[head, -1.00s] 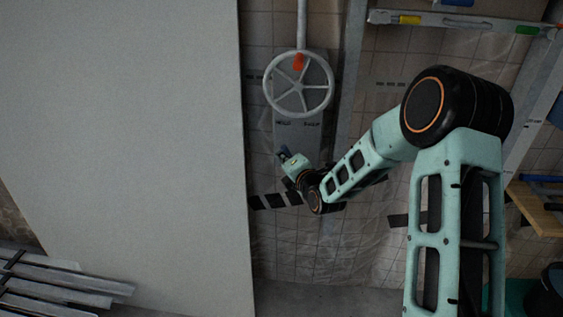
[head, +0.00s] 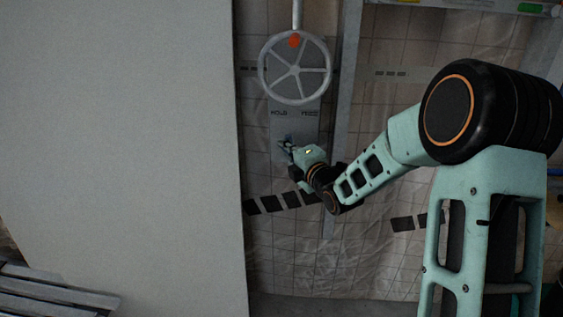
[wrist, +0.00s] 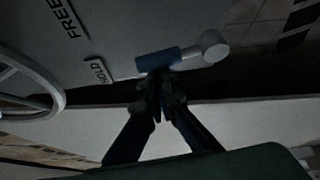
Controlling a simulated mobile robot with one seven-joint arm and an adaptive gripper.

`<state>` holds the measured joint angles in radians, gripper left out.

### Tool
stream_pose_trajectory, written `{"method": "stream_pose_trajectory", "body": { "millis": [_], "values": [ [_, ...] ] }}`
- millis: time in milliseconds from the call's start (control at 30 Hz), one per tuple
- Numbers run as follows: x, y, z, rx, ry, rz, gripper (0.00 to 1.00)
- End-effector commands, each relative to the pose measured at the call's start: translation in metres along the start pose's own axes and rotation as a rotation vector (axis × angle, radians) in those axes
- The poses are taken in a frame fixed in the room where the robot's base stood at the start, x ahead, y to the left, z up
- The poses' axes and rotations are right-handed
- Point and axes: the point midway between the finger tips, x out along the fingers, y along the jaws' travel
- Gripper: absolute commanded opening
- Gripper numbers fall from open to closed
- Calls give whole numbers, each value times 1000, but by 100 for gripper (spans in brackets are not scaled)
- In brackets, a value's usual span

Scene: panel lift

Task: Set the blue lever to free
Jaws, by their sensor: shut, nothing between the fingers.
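The blue lever grip (wrist: 157,62) shows in the wrist view, on an arm that runs right to a round grey pivot (wrist: 213,45) on the grey plate. It points toward the HOLD label (wrist: 98,70); the FREE label (wrist: 66,17) lies farther up and left. My gripper (wrist: 160,84) is shut and empty, its fingertips right at the grip's lower edge; I cannot tell if they touch it. In the head view my gripper (head: 286,146) is at the plate (head: 283,128), below the labels, and mostly hides the lever.
A spoked handwheel (head: 295,69) with an orange mark is above the plate; its rim also shows at the left of the wrist view (wrist: 50,85). A large grey panel (head: 120,150) stands close on the left. Metal slats (head: 55,295) lie at lower left.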

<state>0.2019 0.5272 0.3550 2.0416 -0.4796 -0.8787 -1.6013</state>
Motion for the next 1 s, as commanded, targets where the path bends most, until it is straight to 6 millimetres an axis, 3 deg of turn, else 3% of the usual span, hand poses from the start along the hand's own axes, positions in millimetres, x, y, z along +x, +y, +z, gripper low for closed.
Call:
{"method": "stream_pose_trajectory", "body": {
  "millis": [33, 1000],
  "values": [
    [-1, -7, 2, 20, -4, 16, 0],
    [-21, -10, 35, 558, 1, 330, 0]
  ]
}}
